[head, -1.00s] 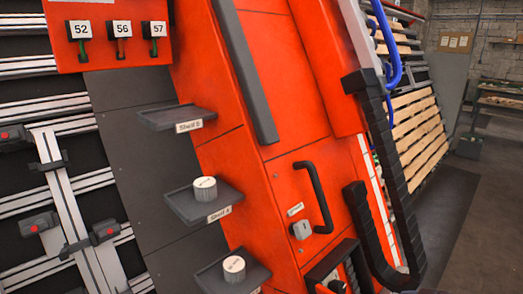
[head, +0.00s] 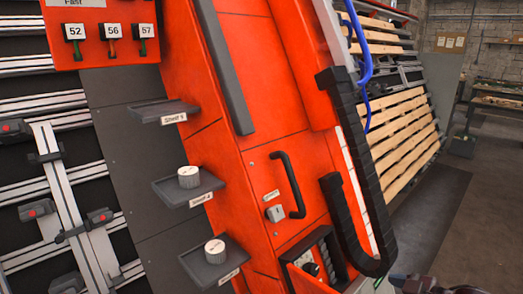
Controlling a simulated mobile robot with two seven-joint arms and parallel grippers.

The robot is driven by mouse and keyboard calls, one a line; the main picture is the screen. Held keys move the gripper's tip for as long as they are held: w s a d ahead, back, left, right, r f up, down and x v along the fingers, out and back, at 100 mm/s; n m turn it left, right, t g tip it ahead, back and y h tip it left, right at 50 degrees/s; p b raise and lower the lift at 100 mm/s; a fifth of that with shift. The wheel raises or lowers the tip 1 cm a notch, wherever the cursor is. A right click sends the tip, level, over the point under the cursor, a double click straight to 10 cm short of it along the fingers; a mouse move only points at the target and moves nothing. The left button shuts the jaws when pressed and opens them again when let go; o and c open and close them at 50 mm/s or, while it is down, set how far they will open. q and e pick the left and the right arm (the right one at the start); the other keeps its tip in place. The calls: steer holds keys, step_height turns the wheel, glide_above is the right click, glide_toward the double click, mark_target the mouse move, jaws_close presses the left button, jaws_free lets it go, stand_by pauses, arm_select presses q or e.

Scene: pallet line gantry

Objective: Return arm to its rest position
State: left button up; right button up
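A dark mechanical part (head: 412,284), which looks like part of my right arm or gripper, shows at the bottom right edge of the head view. It is cut off by the frame, and its fingers cannot be made out. My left gripper is not in view. No object is seen held. The orange gantry cabinet (head: 225,160) fills the middle of the view, tilted in the picture.
The upper shelf (head: 150,114) is empty. The middle shelf (head: 165,193) and the lower shelf (head: 198,272) each hold a white-topped round knob-like piece. A black handle (head: 292,185) and a black cable chain (head: 365,190) stick out. Clear floor (head: 455,220) lies at right.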

steer(key=a+f+t, duration=0.2)
steer(key=a, duration=0.2)
steer(key=s+d+f+m+h+b, duration=0.2)
steer(key=s+f+m+h, duration=0.5)
steer(key=s+f, duration=0.9)
steer(key=s+m, duration=0.1)
steer(key=m, duration=0.2)
steer(key=shift+s+f, duration=0.3)
steer(key=shift+f, duration=0.05)
